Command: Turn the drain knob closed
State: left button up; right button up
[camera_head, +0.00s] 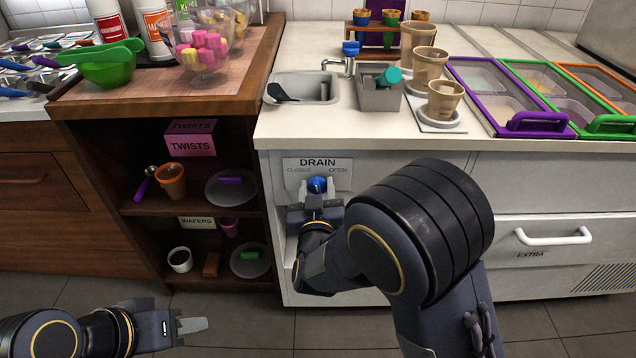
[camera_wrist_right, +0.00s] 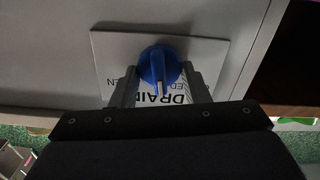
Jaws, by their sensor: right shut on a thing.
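The blue drain knob (camera_head: 317,184) sits on a panel (camera_head: 340,164) marked DRAIN, with CLOSED at left and OPEN at right, on the cabinet front. My right gripper (camera_head: 316,200) is at the knob, its fingers on both sides of it. In the right wrist view the knob (camera_wrist_right: 160,66) sits between the two fingertips (camera_wrist_right: 160,80), with a pale pointer mark toward the bottom of the picture. The knob's exact setting is hard to tell in the head view, as the gripper partly covers it. My left gripper (camera_head: 190,325) is low at the left, over the floor, away from the knob.
A sink (camera_head: 302,88) with a dark scoop is above the knob, beside a grey bin (camera_head: 380,98) and cups. Open wooden shelves (camera_head: 150,208) with dishes stand just left of the knob. A drawer with a white handle (camera_head: 553,237) is at the right.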

jog(key=n+p, duration=0.2)
jog(key=n, duration=0.1)
jog(key=shift+a+n, duration=0.15)
jog(key=shift+n, duration=0.25)
jog(key=shift+f+n+p, duration=0.1)
jog(key=shift+n+p, duration=0.65)
jog(key=shift+n, duration=0.95)
jog(key=o, duration=1)
jog(key=shift+c, duration=0.2)
jog(key=shift+s, duration=0.1)
jog(key=s, duration=0.7)
jog(key=shift+s+p, duration=0.3)
jog(key=shift+s, duration=0.05)
